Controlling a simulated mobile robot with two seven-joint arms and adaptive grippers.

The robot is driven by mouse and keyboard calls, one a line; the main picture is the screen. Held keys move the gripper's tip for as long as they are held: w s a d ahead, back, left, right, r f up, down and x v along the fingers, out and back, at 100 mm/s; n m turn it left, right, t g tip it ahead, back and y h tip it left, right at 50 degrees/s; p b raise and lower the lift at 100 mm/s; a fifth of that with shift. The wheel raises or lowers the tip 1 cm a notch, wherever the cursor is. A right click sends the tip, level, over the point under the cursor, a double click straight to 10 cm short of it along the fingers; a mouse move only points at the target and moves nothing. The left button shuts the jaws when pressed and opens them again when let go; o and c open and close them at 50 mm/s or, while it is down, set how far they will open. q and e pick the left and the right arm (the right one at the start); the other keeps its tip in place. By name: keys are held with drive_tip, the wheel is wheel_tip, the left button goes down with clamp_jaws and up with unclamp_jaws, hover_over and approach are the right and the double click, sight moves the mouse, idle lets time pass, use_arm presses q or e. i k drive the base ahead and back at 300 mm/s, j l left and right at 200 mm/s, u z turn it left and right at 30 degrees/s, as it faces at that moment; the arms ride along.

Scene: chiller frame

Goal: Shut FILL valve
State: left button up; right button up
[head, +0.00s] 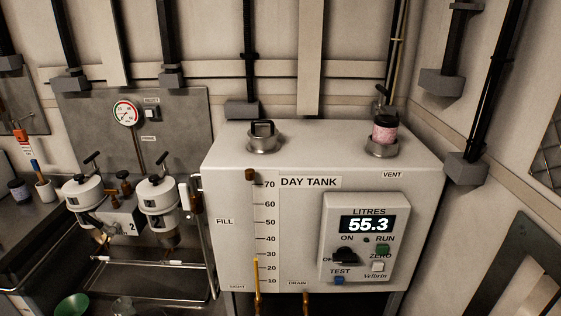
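The white day tank (290,165) stands in the middle of the head view. Its FILL label (224,221) is on the front face near the left edge. Beside that edge are a white upright part and a brown part (196,194) on pipework; I cannot tell for certain whether this is the FILL valve or how its handle stands. The panel display (367,224) reads 55.3 litres. A yellow column (257,283) shows low in the sight scale. Neither of my grippers is in view.
Two white canisters with black handles (90,190) (158,193) stand left of the tank. A pressure gauge (126,113) is on the grey back plate. A metal rail (150,261) runs below the canisters. A green funnel (72,306) sits at lower left.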

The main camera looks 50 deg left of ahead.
sight(185, 201)
drive_tip(key=j+u, duration=0.1)
drive_tip(key=u, duration=2.05)
